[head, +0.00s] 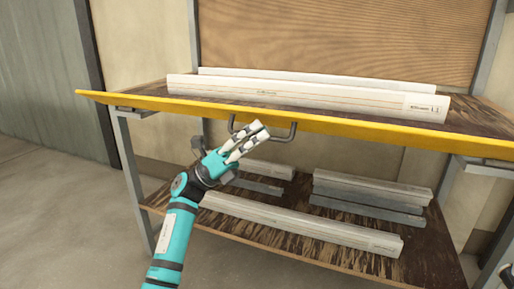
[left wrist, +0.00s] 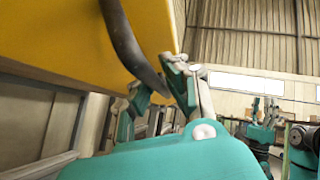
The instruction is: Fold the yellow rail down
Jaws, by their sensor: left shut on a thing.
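The yellow rail (head: 350,129) runs along the front edge of the upper shelf, with its face to the front in the head view. It fills the upper left of the left wrist view (left wrist: 60,30). A dark bent handle (head: 286,135) hangs from the rail near its middle, and it crosses the left wrist view as a curved bar (left wrist: 122,38). My left gripper (head: 257,132) is shut on the handle, its fingers pointing up and to the right. The fingers partly hide the handle's lower bar. The fingers (left wrist: 155,88) are around the bar's lower part in the left wrist view.
Long white profiles (head: 300,97) lie on the upper shelf behind the rail. More white and grey profiles (head: 300,222) lie on the lower shelf (head: 290,246). Grey frame legs (head: 133,180) stand at the sides. The floor in front at the left is clear.

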